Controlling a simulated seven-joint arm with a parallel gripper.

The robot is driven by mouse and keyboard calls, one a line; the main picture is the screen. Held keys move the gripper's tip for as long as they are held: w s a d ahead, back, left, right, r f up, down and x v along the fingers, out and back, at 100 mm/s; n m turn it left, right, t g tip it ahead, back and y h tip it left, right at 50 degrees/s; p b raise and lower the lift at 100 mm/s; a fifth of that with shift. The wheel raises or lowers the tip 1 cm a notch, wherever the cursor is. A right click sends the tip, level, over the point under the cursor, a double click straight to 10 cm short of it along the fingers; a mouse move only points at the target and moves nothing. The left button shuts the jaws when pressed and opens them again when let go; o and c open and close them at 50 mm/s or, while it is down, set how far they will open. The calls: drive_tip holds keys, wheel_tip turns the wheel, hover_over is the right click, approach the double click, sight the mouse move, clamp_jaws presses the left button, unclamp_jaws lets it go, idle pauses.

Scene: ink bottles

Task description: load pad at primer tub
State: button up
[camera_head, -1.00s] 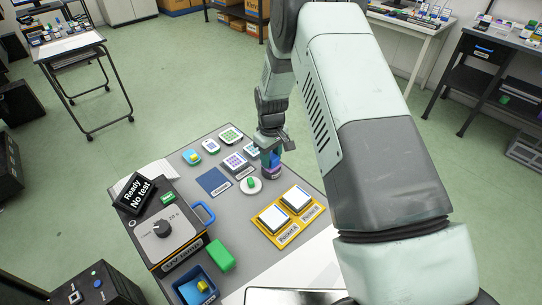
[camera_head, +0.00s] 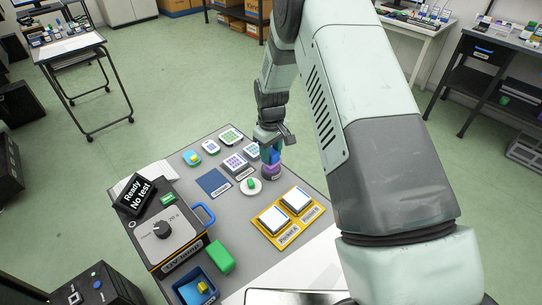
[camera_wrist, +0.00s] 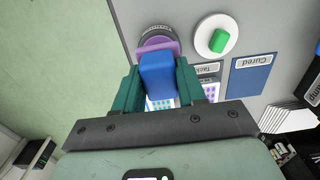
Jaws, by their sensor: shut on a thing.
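My gripper (camera_head: 270,150) is at the far right edge of the grey worktop, low over the purple-topped tub (camera_head: 271,171). In the wrist view the green fingers of my gripper (camera_wrist: 158,84) are shut on a blue block, the pad (camera_wrist: 157,72). The pad also shows in the head view (camera_head: 275,156), partly hidden by the fingers. The purple tub (camera_wrist: 163,45) with a dark ring lies just beyond the pad in the wrist view. I cannot tell whether the pad's underside touches the tub.
A white round dish (camera_head: 246,190) with a green block stands beside the tub. Nearby are a blue "Cured" mat (camera_head: 213,182), patterned cards (camera_head: 236,161) and a yellow two-pocket fixture (camera_head: 272,237). The UV lamp box (camera_head: 163,240) and blue tray (camera_head: 188,293) are at left front.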

sight(271, 151)
drive_tip(key=shift+r, duration=2.25)
